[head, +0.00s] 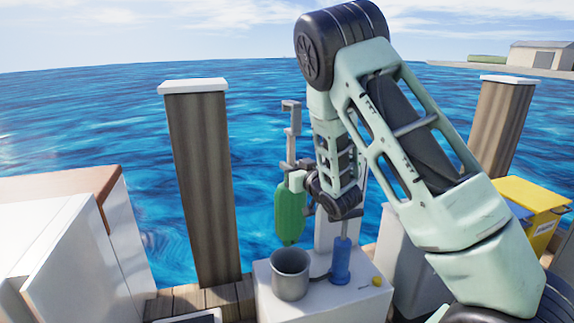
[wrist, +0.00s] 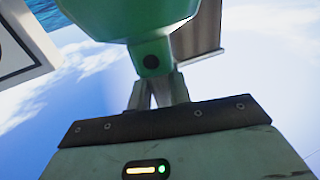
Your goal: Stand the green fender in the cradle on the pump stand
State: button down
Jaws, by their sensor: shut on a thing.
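The green fender (head: 289,214) hangs upright in my gripper (head: 298,181), which is shut on its top end. The wrist view shows the fender (wrist: 150,28) close up, with a dark hole in its end between the fingertips (wrist: 158,90). A grey open cup, which looks like the cradle (head: 291,276), stands on the white pump stand (head: 335,303). In the head view the fender's lower end shows just above the cup's rim, with a small gap. I cannot tell how far behind the cup it is. The cup's inside is partly visible and looks empty.
A blue cylinder (head: 341,262) stands close right of the cup, with a yellow knob (head: 377,281) beyond it. Wooden posts (head: 204,185) rise from the dock. A white cabinet (head: 60,245) is at left, a yellow box (head: 535,207) at right. Water lies behind.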

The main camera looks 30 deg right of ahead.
jog(key=shift+f+b, duration=4.15)
jog(key=shift+f, duration=2.1)
jog(key=shift+f+b, duration=2.6)
jog(key=shift+f, duration=0.35)
jog(key=shift+f+b, duration=0.35)
jog(key=c, duration=1.2)
grip_release()
